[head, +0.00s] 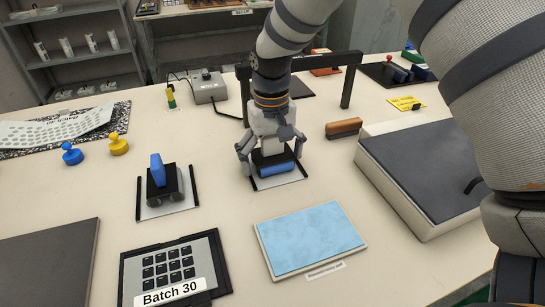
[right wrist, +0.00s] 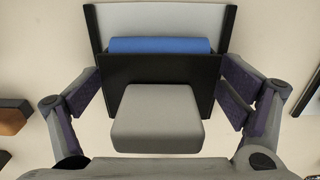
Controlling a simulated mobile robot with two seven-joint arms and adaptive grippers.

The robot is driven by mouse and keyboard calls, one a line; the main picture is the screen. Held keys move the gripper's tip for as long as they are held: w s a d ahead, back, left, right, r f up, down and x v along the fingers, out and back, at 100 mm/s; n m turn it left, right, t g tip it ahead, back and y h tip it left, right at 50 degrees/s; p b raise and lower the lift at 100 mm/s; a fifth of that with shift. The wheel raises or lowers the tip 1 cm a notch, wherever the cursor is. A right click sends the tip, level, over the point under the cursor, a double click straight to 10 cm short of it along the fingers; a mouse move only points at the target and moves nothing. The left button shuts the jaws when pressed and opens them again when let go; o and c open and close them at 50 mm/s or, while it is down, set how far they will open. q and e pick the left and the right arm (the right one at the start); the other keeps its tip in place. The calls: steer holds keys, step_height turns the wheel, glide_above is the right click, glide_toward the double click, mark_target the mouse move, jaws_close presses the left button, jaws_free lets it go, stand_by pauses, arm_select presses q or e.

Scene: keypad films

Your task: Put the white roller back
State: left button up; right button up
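The roller with a whitish-grey handle (right wrist: 158,118), black body and blue cylinder (head: 278,169) sits on a small pale stand with black side rails (head: 281,181). In the right wrist view its blue cylinder (right wrist: 160,45) lies between the rails. My right gripper (head: 271,150) points down over it, one finger at each side of the black body. In the right wrist view the finger pads of the gripper (right wrist: 160,92) are very close to the body; I cannot tell if they press on it. My left gripper is not in view.
Another roller with a blue handle (head: 158,170) sits on its own stand to the left. A light blue pad (head: 310,238) and a keypad panel (head: 170,268) lie in front. A wooden-handled brush (head: 343,127) and a grey-topped box (head: 425,165) are at right; a black arch stands behind.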

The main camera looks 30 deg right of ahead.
step_height(320, 180, up, 13)
steer(key=shift+r+p, duration=0.15)
steer(key=shift+p, duration=0.15)
stand_by(0.4)
